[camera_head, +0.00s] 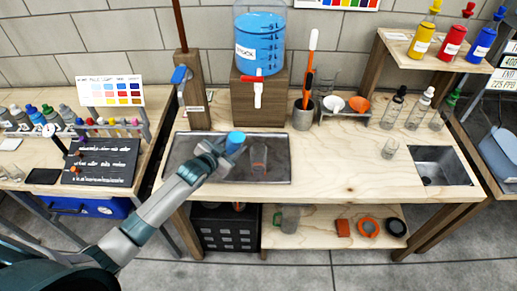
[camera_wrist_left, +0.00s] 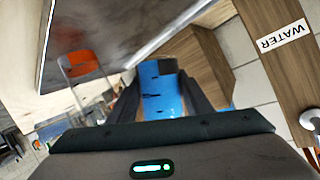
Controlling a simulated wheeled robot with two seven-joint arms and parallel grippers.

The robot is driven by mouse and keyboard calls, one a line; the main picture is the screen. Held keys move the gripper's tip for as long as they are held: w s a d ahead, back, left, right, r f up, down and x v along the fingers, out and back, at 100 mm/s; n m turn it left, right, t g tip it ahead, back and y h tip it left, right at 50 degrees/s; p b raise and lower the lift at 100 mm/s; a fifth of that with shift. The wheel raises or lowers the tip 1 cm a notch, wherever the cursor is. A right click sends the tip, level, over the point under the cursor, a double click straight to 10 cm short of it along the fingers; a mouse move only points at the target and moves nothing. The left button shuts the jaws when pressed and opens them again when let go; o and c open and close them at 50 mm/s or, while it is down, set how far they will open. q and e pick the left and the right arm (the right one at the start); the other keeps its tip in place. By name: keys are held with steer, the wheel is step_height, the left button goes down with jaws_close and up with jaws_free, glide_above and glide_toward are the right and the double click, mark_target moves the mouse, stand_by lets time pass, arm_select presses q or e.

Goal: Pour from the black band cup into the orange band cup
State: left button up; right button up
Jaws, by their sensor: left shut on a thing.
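My left gripper (camera_head: 226,148) is shut on the black band cup (camera_head: 236,141), which shows blue contents, above the metal tray. In the left wrist view this cup (camera_wrist_left: 160,88) sits between the two dark fingers, with a dark band at its end. The orange band cup (camera_head: 259,158) is a clear glass standing on the tray, just right of the held cup and apart from it. It also shows at the left of the wrist view (camera_wrist_left: 80,64). I cannot tell exactly how far the held cup is tilted. My right gripper is not in view.
The grey metal tray (camera_head: 279,181) lies on the wooden bench. Behind it stands a blue water dispenser (camera_head: 260,45) with a red-handled tap (camera_head: 258,90). A grey tool cup (camera_head: 303,115) is to the right. The bench right of the tray is mostly clear up to a small glass (camera_head: 389,149).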

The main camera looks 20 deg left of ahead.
mark_target(240, 131)
arm_select(q)
steer(key=shift+d+r, duration=0.2)
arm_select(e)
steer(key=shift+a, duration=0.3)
arm_select(q)
steer(key=shift+s+d+r+m+y, duration=0.1)
steer(key=shift+d+r+m+y, duration=0.15)
steer(key=shift+m+y, duration=0.25)
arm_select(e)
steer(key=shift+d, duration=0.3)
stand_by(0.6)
arm_select(q)
steer(key=shift+d+r+m+p, duration=0.15)
steer(key=shift+r+m+p, duration=0.2)
steer(key=shift+r, duration=0.4)
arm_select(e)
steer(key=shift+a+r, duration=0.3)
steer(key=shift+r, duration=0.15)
arm_select(q)
steer(key=shift+r, duration=0.15)
steer(key=shift+r+p, duration=0.2)
steer(key=shift+p, duration=0.1)
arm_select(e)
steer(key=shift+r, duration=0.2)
arm_select(q)
steer(key=shift+d+r, duration=0.1)
steer(key=shift+r, duration=0.25)
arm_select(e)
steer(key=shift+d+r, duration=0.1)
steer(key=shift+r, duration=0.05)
